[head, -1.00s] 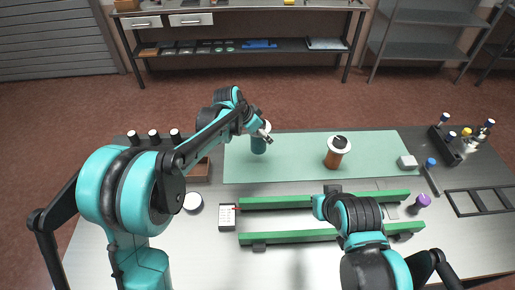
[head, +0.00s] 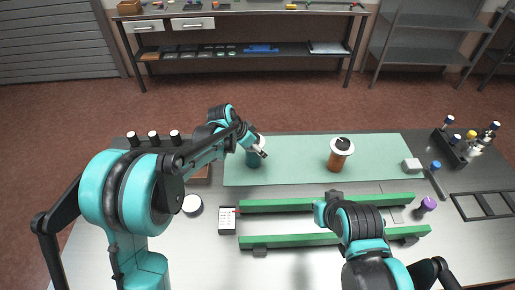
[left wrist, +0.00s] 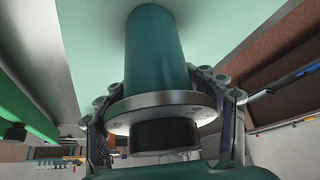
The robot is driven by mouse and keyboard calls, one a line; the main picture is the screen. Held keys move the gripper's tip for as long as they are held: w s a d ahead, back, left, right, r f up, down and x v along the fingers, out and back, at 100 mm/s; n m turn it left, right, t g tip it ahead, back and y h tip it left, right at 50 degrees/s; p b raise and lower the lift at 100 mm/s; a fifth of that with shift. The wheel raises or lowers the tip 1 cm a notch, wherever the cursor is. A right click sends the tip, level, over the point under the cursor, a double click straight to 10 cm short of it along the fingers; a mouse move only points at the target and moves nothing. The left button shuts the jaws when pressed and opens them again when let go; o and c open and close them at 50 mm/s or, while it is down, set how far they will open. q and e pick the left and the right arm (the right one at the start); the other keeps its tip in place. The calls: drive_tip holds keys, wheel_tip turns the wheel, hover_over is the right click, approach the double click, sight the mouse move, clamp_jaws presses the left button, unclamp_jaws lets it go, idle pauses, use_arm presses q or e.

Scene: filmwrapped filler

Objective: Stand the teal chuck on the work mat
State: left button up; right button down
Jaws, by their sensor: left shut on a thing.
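The teal chuck (head: 253,160) is over the left part of the pale green work mat (head: 295,172), upright or nearly so. In the left wrist view the chuck (left wrist: 158,55) is a teal cylinder with a grey metal flange and a dark round end. My left gripper (head: 257,148) is shut on it, with its fingers (left wrist: 165,118) on both sides of the flange. I cannot tell whether its far end touches the mat. My right gripper (head: 326,206) is by the green rails; its fingers are not clear.
Green rails (head: 290,240) lie in front. A rack of small bottles (head: 465,147) is far right.

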use_arm(q)
drive_tip(key=o, duration=1.9)
drive_tip(key=shift+o, duration=0.2)
drive_tip(key=shift+r, duration=0.2)
drive_tip(key=p+v, duration=0.3)
drive_tip(key=v, duration=0.8)
drive_tip(key=shift+s+a+r+p, duration=0.15)
drive_tip(key=shift+a+r+p, duration=0.05)
drive_tip(key=shift+r+p, duration=0.15)
drive_tip(key=s+a+n+t+y, duration=0.2)
drive_tip(key=s+a+n, duration=0.3)
drive_tip(key=s, duration=0.7)
drive_tip(key=s+a+n+t+y, duration=0.1)
drive_tip(key=s+a+n+y, duration=0.2)
drive_tip(key=s+a+n, duration=0.3)
drive_tip(key=s+a+r, duration=0.1)
drive_tip(key=s+a, duration=0.3)
drive_tip(key=s, duration=0.2)
drive_tip(key=shift+s+a+t, duration=0.15)
drive_tip(key=shift+s+t, duration=0.25)
